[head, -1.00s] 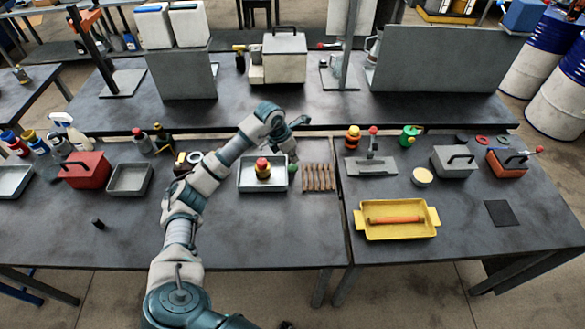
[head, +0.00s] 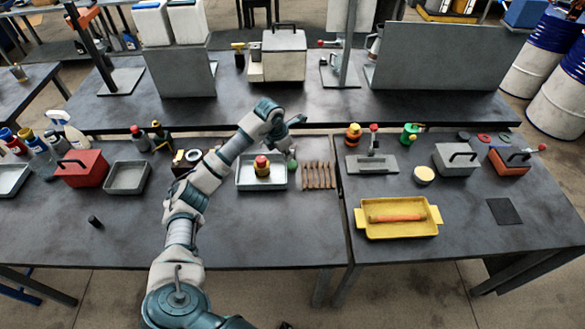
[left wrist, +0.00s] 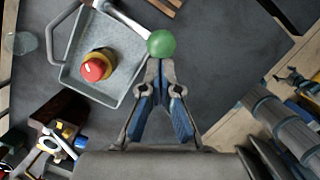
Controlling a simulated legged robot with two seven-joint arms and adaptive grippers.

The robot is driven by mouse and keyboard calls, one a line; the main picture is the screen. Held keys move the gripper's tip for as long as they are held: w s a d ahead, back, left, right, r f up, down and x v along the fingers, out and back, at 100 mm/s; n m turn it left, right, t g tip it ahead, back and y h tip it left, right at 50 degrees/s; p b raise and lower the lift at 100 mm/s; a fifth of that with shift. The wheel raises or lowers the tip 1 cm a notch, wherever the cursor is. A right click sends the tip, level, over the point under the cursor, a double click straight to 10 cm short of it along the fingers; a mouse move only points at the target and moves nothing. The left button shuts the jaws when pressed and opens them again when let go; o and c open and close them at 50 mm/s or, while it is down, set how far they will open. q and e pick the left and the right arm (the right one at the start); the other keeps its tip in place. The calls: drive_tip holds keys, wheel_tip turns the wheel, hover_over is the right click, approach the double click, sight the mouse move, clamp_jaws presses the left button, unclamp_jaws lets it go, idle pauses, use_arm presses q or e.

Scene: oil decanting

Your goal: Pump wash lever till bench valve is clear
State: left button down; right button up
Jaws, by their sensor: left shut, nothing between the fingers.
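The bench valve (head: 262,168), with a red top and yellow body, stands in a grey tray (head: 240,186); it also shows in the left wrist view (left wrist: 97,67). A pale lever (left wrist: 124,20) with a green ball knob (left wrist: 161,43) reaches over the tray's edge; the knob also shows in the head view (head: 292,164). My left gripper (left wrist: 160,64) is shut and empty, its tips right at the knob; I cannot tell whether they touch. In the head view, the arm partly hides this gripper (head: 290,150). My right gripper is not in view.
Several brown strips (head: 319,175) lie right of the tray. A yellow tray (head: 398,232) holding an orange-handled item sits on the right table. A red box (head: 82,168) and an empty grey tray (head: 127,178) stand left. The front of the left table is mostly clear.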

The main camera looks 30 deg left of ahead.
sight(290, 163)
use_arm(q)
drive_tip(key=b+x, duration=0.2)
drive_tip(key=x, duration=0.2)
drive_tip(key=shift+f, duration=0.15)
